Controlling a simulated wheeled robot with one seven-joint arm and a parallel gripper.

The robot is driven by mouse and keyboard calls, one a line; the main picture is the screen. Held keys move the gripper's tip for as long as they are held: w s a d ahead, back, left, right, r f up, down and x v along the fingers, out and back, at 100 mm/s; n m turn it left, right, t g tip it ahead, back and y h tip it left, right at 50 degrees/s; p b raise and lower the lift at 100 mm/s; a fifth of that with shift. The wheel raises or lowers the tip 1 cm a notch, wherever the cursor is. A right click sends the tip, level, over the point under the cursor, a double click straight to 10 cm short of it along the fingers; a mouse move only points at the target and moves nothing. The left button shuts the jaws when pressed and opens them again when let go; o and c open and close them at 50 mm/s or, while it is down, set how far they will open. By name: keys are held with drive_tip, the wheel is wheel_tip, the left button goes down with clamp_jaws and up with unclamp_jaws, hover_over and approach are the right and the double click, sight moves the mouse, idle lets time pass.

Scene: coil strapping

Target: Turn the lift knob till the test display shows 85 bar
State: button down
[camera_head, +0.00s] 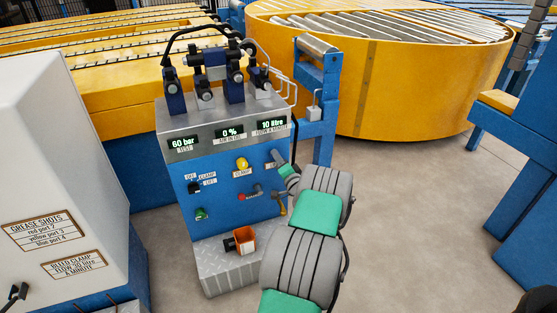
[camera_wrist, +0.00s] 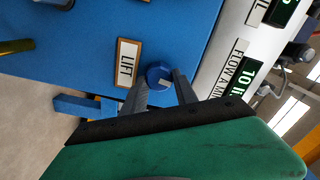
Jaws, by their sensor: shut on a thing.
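The blue lift knob (camera_wrist: 159,74) sticks out of the blue panel beside the LIFT label (camera_wrist: 126,64) in the wrist view. My gripper (camera_wrist: 162,82) is shut on this knob, one finger on each side. In the head view my gripper (camera_head: 278,160) reaches the upper right of the panel, and my wrist hides the knob there. The test display (camera_head: 182,143) at the top left of the cabinet reads 60 bar.
Other displays read 0 % (camera_head: 229,133) and 10 litre (camera_head: 271,124). A yellow clamp knob (camera_head: 242,163), a clamp switch (camera_head: 194,187), a red knob (camera_head: 241,197) and a green button (camera_head: 201,213) share the panel.

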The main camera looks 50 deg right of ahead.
drive_tip(key=c, duration=1)
unclamp_jaws()
drive_tip(key=shift+o, duration=0.2)
drive_tip(key=p+v, duration=0.1)
drive_tip(key=v, duration=0.6)
drive_tip(key=shift+s, duration=0.4)
drive_tip(key=shift+a, duration=0.15)
